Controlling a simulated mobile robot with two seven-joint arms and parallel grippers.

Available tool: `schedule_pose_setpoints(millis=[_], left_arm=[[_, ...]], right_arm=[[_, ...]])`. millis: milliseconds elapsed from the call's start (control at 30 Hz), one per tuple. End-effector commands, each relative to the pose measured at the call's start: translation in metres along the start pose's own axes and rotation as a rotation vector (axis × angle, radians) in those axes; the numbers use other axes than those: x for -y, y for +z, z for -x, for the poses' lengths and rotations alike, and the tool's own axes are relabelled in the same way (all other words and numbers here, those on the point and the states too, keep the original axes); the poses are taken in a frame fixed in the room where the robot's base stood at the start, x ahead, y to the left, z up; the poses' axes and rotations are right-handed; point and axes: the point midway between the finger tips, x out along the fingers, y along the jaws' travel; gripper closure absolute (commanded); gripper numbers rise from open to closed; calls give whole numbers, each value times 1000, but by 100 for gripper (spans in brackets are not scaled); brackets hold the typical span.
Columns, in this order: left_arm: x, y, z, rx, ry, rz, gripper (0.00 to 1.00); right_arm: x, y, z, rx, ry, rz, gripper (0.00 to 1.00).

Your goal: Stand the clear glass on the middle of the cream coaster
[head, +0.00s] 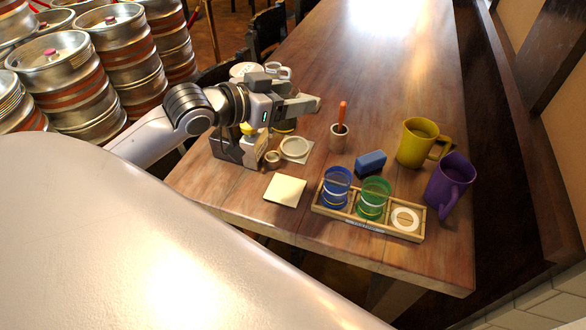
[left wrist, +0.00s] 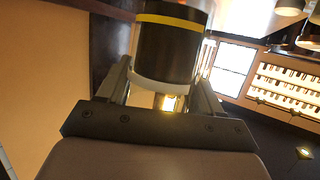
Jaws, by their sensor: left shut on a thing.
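My left gripper (head: 315,103) is above the far left part of the table, its fingers towards the right. It is shut on the clear glass (left wrist: 170,50), which shows between the fingers in the left wrist view with a yellow band and a pale ring. In the head view the gripper hides most of the glass; a yellow-banded part (head: 284,127) shows just under it. The cream coaster (head: 285,190), a flat pale square, lies bare nearer to me on the table. The gripper and glass are apart from it. My right gripper is out of view.
A wooden rack (head: 370,222) holds a blue glass (head: 336,188) and a green glass (head: 373,198); its right place has only a pale ring. A round dish (head: 295,148), small pot (head: 339,137), blue block (head: 370,163), yellow mug (head: 418,143) and purple mug (head: 449,187) stand nearby.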

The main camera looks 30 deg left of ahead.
Motion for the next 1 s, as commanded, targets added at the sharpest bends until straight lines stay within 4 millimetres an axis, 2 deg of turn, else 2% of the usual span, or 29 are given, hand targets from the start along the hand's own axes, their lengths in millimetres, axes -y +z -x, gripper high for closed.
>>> schedule_pose_setpoints(millis=[100, 433, 500, 733, 900, 1000], left_arm=[[0, 34, -10, 7, 0, 7, 80], [0, 115, -35, 3, -1, 4, 80], [0, 127, -38, 3, 0, 3, 80], [0, 146, -44, 1, 1, 2, 80], [0, 172, -52, 2, 0, 3, 80], [0, 180, -55, 0, 0, 3, 80]], right_arm=[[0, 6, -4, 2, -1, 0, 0], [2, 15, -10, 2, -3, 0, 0], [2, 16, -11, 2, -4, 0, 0], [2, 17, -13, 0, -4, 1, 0], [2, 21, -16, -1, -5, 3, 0], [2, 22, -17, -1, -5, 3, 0]])
